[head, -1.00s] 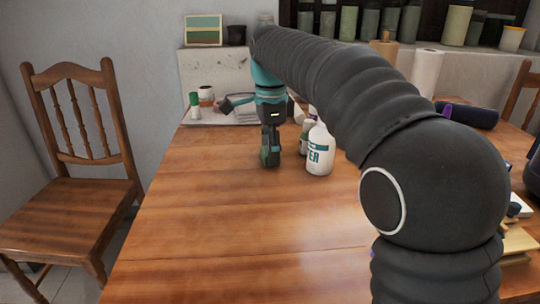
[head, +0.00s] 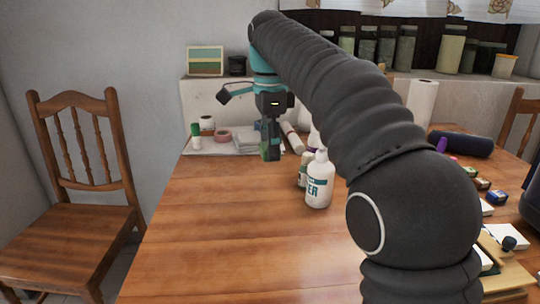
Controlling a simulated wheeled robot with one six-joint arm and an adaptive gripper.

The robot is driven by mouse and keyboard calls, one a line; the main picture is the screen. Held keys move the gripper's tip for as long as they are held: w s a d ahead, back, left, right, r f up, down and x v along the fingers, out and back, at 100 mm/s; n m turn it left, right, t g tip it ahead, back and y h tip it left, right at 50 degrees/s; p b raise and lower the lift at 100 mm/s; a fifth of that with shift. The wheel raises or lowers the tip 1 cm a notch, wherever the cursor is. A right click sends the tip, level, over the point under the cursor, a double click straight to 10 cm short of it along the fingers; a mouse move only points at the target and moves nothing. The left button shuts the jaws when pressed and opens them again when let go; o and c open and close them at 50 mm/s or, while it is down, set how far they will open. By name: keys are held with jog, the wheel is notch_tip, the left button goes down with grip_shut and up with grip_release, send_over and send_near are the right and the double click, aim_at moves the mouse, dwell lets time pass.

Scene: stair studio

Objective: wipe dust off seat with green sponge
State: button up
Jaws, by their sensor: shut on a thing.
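My gripper (head: 271,143) points down over the far edge of the wooden table, in front of the tray. It is shut on the green sponge (head: 264,151), of which only a small part shows between and beside the dark fingers. A wooden chair (head: 85,170) stands at the left, apart from the table, with its bare brown seat (head: 65,238) facing up. The seat is well away from my gripper, and I cannot make out dust on it.
A white bottle (head: 319,188) stands on the table (head: 220,235) right of my gripper, with a smaller bottle behind it. A tray (head: 205,150) with tape and cloth lies at the back. Several small items crowd the table's right side. The table's left front is clear.

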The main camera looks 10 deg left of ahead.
jog(key=shift+r, duration=0.2)
jog(key=shift+o, duration=1.3)
jog(key=c, duration=0.4)
jog(key=shift+c, duration=0.2)
